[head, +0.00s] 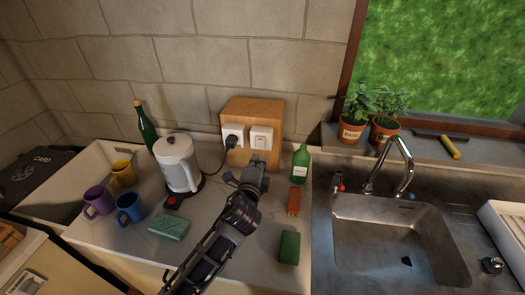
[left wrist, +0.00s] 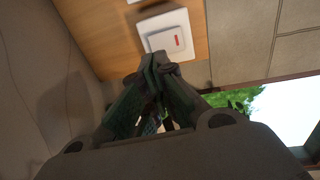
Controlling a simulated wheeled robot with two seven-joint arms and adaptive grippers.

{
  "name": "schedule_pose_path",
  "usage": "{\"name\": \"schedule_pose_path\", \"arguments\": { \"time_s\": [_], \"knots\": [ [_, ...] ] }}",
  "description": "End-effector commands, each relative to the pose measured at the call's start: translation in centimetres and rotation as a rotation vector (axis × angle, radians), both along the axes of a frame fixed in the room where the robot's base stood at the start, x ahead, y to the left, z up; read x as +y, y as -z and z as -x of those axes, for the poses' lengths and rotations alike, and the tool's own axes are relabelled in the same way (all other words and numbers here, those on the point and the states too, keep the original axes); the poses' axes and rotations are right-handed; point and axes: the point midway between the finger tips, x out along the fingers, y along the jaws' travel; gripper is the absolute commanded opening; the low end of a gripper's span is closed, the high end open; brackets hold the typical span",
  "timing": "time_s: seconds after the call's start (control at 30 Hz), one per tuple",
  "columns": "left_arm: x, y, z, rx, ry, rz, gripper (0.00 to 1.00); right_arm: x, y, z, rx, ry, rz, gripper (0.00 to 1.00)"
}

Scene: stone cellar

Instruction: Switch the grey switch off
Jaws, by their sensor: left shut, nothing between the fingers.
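The switch (head: 262,138) is a pale plate on the right of the wooden block's front, beside a socket (head: 232,136) with a black plug. In the left wrist view the switch (left wrist: 166,32) shows a light rocker with a small red mark. My left gripper (head: 258,161) is shut and empty, just below and in front of the switch. In the left wrist view its closed fingertips (left wrist: 158,62) lie just under the switch plate; I cannot tell whether they touch it. My right gripper is not in view.
The wooden block (head: 252,105) stands against the stone wall. A white kettle (head: 177,163) with a cord is left of my arm. A green bottle (head: 300,163), a brick-red block (head: 294,201) and a green sponge (head: 290,247) are to the right, before the sink (head: 395,240).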

Motion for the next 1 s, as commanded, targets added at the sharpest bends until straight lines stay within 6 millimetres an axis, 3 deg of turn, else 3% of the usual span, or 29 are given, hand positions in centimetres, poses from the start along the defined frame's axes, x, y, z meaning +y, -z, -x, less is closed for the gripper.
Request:
{"name": "schedule_pose_path", "arguments": {
  "time_s": [0.6,1.0],
  "knots": [
    [-1.1,0.6,-5.3,-0.001,0.001,0.000,0.00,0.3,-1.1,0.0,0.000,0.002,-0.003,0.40],
    [-1.2,0.8,-6.1,0.000,0.001,-0.001,0.00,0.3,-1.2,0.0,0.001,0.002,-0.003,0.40]
  ]
}}
